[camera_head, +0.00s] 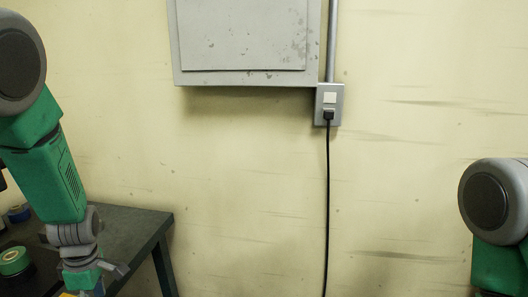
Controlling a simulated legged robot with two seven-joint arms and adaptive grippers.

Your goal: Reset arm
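My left arm comes in at the left edge, green and grey, and hangs down over a dark table (137,232). My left gripper (85,280) is at its lower end, near the bottom edge of the picture. Its fingertips are cut off or hard to make out, so I cannot tell whether it is open or shut. A small yellow patch shows below it, too little to identify. Of my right arm only a grey joint and a green link show at the right edge. My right gripper is out of view.
A green tape roll (14,261) and a blue roll (18,213) lie on the table at left. A grey metal cabinet (245,40) hangs on the wall. An outlet (329,98) has a black cord (327,200) hanging down. The middle foreground is clear.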

